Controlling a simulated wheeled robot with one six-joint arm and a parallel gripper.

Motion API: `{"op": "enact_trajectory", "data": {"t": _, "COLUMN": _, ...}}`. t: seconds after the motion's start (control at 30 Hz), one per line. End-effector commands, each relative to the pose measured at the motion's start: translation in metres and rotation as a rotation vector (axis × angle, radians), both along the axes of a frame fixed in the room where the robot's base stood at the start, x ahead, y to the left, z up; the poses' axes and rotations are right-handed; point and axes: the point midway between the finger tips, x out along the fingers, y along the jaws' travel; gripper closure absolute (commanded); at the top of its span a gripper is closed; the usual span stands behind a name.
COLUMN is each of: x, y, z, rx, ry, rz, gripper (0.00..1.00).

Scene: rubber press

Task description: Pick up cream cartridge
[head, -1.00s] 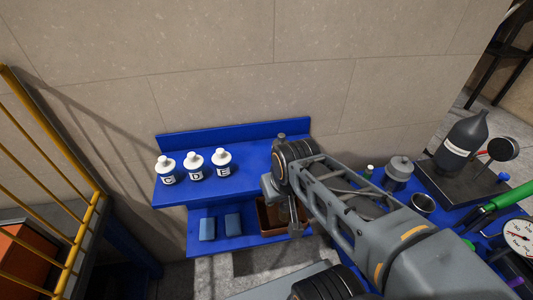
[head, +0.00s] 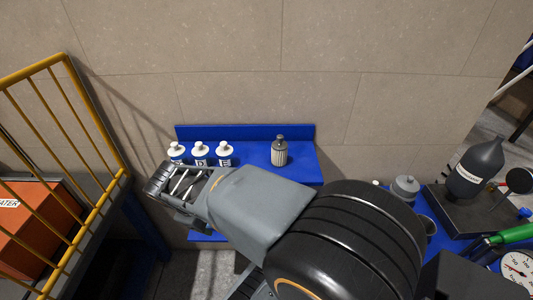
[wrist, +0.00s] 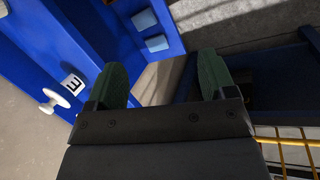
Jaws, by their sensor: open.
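A ribbed cream cartridge (head: 279,152) with a dark grey top stands upright on the right part of the blue upper shelf (head: 300,172) in the head view. I do not see it in the wrist view. My gripper (wrist: 163,75) shows in the wrist view with its two green finger pads spread apart and nothing between them. The gripper is apart from the cartridge.
Several white lettered bottles (head: 200,151) stand left of the cartridge. Blue blocks (wrist: 157,43) lie on the lower shelf in the wrist view. A yellow railing (head: 100,120) and orange box (head: 35,228) are at left. A dark bottle (head: 475,165) stands on the right bench.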

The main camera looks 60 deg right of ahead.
Motion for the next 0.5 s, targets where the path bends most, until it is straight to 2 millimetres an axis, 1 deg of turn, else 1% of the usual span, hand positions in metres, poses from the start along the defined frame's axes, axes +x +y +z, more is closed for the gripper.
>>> {"op": "enact_trajectory", "data": {"t": 0.03, "x": -0.004, "y": -0.024, "z": -0.002, "rx": -0.096, "ry": 0.128, "rz": 0.052, "gripper": 0.18}}
{"op": "enact_trajectory", "data": {"t": 0.1, "x": -0.009, "y": -0.056, "z": 0.001, "rx": -0.236, "ry": 0.312, "rz": 0.14, "gripper": 0.14}}
{"op": "enact_trajectory", "data": {"t": 0.2, "x": -0.01, "y": -0.097, "z": 0.011, "rx": -0.413, "ry": 0.567, "rz": 0.259, "gripper": 0.14}}
{"op": "enact_trajectory", "data": {"t": 0.3, "x": -0.004, "y": -0.128, "z": 0.023, "rx": -0.559, "ry": 0.79, "rz": 0.362, "gripper": 0.14}}
{"op": "enact_trajectory", "data": {"t": 0.33, "x": -0.001, "y": -0.136, "z": 0.027, "rx": -0.598, "ry": 0.848, "rz": 0.388, "gripper": 0.14}}
{"op": "enact_trajectory", "data": {"t": 0.4, "x": 0.007, "y": -0.149, "z": 0.033, "rx": -0.673, "ry": 0.967, "rz": 0.444, "gripper": 0.14}}
{"op": "enact_trajectory", "data": {"t": 0.5, "x": 0.016, "y": -0.162, "z": 0.04, "rx": -0.757, "ry": 1.093, "rz": 0.5, "gripper": 0.14}}
